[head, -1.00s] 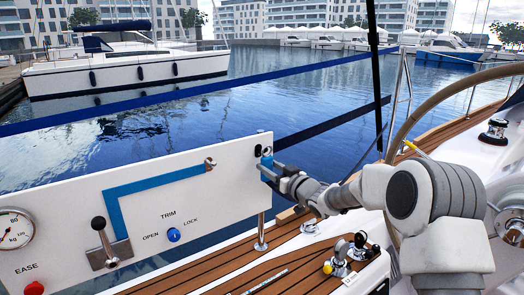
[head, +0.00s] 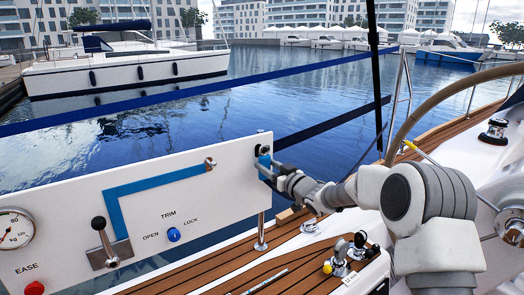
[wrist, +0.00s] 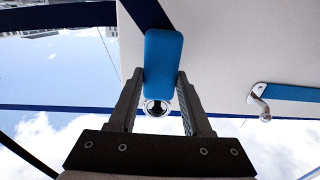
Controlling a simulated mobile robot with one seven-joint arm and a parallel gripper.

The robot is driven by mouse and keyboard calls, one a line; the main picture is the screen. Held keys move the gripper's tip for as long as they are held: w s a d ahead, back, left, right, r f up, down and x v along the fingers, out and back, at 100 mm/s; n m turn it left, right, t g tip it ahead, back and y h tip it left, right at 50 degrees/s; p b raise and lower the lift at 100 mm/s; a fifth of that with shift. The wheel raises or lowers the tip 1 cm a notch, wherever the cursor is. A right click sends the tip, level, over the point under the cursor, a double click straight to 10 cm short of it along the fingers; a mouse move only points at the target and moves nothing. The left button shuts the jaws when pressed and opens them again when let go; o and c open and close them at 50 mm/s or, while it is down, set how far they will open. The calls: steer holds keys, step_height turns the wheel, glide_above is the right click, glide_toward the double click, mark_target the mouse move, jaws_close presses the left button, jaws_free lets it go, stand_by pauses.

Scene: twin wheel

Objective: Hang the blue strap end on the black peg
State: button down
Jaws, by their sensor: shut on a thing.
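The blue strap end (head: 264,161) is at the right edge of the white panel, with my gripper (head: 267,168) shut on it from the right. In the wrist view the bright blue strap end (wrist: 163,63) sits between both fingers, and a dark strap runs up from it. A round metal ring with a dark middle (wrist: 157,107) shows at its lower end. A small black piece, apparently the black peg (head: 258,150), shows at the panel's upper right corner, right beside the strap end. I cannot tell whether the strap end is around it or only beside it.
The white panel (head: 70,206) carries a black-knobbed lever (head: 98,224), a blue angled track with a metal knob (head: 210,164), a blue dial (head: 173,235), a red button (head: 34,288) and a gauge (head: 14,230). Dark blue straps cross behind. A steering wheel (head: 425,105) stands right.

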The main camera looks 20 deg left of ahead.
steer(key=shift+w+a+f, duration=0.3)
steer(key=shift+a+f, duration=0.05)
stand_by(0.5)
steer(key=shift+w+a+f+b, duration=0.1)
steer(key=shift+a+f+b, duration=0.05)
steer(key=shift+f+b, duration=0.3)
stand_by(0.8)
steer(key=shift+c, duration=1.3)
jaws_free()
